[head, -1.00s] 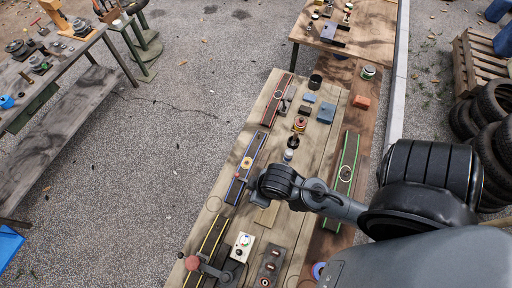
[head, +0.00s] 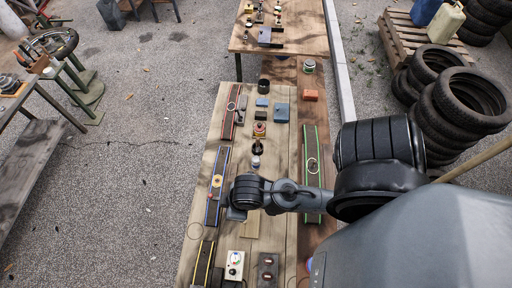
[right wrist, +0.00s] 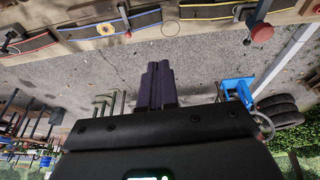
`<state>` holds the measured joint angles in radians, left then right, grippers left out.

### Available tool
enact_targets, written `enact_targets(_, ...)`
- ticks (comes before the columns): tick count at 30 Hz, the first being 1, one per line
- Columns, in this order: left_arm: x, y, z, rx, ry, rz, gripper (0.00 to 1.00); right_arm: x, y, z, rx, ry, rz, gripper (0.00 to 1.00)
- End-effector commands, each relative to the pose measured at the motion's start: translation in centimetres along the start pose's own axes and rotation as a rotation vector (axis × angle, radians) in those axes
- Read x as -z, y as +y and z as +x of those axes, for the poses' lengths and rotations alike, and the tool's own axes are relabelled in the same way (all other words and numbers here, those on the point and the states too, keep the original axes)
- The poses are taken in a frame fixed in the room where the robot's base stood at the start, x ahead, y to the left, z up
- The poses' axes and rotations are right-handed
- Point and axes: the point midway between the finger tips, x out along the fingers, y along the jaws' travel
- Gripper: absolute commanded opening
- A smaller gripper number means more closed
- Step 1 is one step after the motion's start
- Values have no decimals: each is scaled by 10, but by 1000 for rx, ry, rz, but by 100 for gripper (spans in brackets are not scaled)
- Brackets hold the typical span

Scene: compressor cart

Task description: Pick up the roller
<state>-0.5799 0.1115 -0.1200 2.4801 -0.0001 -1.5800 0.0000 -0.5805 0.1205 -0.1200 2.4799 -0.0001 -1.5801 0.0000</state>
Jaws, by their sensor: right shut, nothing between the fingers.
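I cannot pick out with certainty which thing is the roller. A yellow round piece (head: 217,181) with a dark centre lies on the blue-edged belt strip (head: 214,205); it also shows in the right wrist view (right wrist: 106,29). My right gripper (right wrist: 156,75) has its dark fingers together with nothing between them. In the right wrist view the fingers point toward the ground beyond the table edge, apart from the belt strips. In the head view my right arm reaches over the table from the right and its wrist hides part of the tabletop. My left gripper is not in view.
The wooden table (head: 276,190) holds a red-edged strip (head: 231,118), a green-edged strip (head: 312,150), a yellow-edged strip (head: 204,262), an orange block (head: 311,95), blue boxes (head: 282,112) and a white control box (head: 235,264). Stacked tyres (head: 470,105) stand at the right.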

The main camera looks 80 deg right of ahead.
Motion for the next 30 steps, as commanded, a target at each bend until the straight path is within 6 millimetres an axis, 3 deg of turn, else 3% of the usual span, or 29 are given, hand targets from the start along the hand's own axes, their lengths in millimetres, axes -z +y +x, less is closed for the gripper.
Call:
enact_targets(12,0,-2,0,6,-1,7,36,0,0,0,0,0,0,0)
enact_targets(23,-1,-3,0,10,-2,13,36,0,0,0,0,1,0,54)
enact_targets(30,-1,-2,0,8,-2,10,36,1,0,0,0,3,1,54)
